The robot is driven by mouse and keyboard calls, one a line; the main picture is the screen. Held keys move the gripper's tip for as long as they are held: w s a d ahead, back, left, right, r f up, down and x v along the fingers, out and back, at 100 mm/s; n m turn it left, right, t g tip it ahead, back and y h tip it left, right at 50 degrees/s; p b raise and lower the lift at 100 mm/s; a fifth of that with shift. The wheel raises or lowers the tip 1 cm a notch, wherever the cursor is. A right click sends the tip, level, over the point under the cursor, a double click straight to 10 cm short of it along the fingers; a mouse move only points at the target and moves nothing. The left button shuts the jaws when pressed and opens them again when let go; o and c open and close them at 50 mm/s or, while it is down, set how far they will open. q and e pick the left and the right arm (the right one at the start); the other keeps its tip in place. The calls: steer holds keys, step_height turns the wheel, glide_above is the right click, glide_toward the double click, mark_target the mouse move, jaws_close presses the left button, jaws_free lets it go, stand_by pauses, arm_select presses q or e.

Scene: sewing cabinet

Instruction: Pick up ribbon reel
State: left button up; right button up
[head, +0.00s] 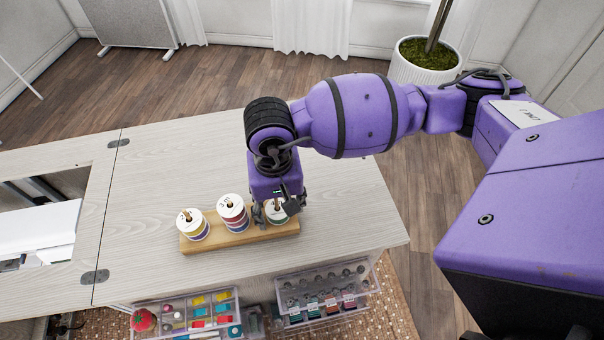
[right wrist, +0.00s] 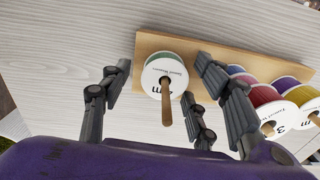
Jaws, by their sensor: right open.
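Three ribbon reels stand on pegs on a wooden base (head: 215,244) on the cabinet top. The left reel (head: 192,226) and the middle reel (head: 233,212) stand clear of my arm. The right reel (head: 275,215) is partly hidden by my right gripper (head: 273,207), which is right above and around it. In the right wrist view, this white-faced reel (right wrist: 163,72), with a green edge and a wooden peg through it, sits between the spread fingers of my right gripper (right wrist: 160,82). The gripper is open; I cannot tell whether a finger touches the reel. My left gripper is not in view.
The pale wooden cabinet top (head: 170,160) is clear behind the reels. Its opening at the left holds a white machine (head: 38,232). Two clear bins, one with sewing items (head: 190,315) and one with bottles (head: 328,297), sit below the front edge. A potted plant (head: 425,60) stands behind.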

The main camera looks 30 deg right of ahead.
steer(key=shift+w+r, duration=0.1)
steer(key=shift+w, duration=0.05)
steer(key=shift+c, duration=0.5)
steer(key=c, duration=0.9)
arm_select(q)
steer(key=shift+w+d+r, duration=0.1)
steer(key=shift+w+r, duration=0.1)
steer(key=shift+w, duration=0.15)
arm_select(e)
steer(key=shift+c, duration=0.2)
steer(key=shift+r, duration=0.1)
steer(key=shift+w+r, duration=0.1)
steer(key=shift+r, duration=0.5)
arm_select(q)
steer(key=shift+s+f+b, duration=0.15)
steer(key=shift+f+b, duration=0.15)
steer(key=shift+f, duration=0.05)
arm_select(e)
step_height(320, 180, up, 17)
steer(key=shift+f, duration=0.2)
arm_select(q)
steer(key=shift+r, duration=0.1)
arm_select(e)
steer(key=shift+s, duration=0.25)
